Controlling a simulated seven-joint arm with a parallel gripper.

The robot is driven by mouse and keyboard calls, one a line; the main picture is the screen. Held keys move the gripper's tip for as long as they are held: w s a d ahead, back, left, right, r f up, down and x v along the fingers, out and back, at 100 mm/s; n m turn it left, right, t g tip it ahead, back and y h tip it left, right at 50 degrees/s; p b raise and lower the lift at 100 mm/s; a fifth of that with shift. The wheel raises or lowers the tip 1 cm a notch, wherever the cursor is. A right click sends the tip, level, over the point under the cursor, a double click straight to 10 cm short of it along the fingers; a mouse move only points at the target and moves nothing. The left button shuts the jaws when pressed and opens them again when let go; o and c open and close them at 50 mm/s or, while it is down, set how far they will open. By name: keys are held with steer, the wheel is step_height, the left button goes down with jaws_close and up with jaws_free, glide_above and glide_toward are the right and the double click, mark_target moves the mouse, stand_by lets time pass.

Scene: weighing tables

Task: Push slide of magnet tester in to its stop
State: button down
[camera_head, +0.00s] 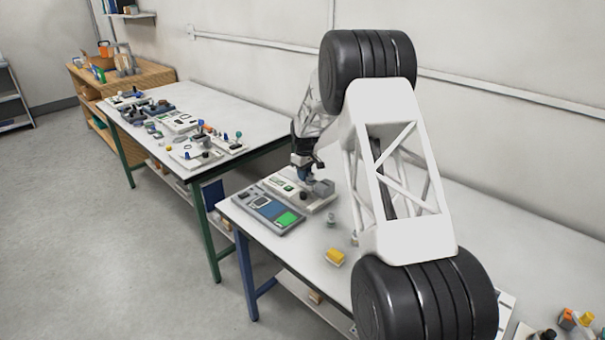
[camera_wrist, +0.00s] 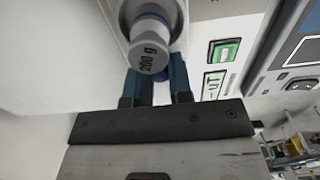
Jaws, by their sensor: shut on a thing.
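My gripper (camera_head: 304,177) points down over the tester, just left of that block. The slide cannot be made out clearly; fingers and weight hide part of the tester.
Another table (camera_head: 250,118) with several instruments stands to the left. The wall is behind.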

steer(key=shift+d, duration=0.15)
steer(key=c, duration=1)
jaws_free()
steer(key=shift+s, duration=0.1)
steer(key=shift+r, duration=0.1)
steer(key=shift+r, duration=3.8)
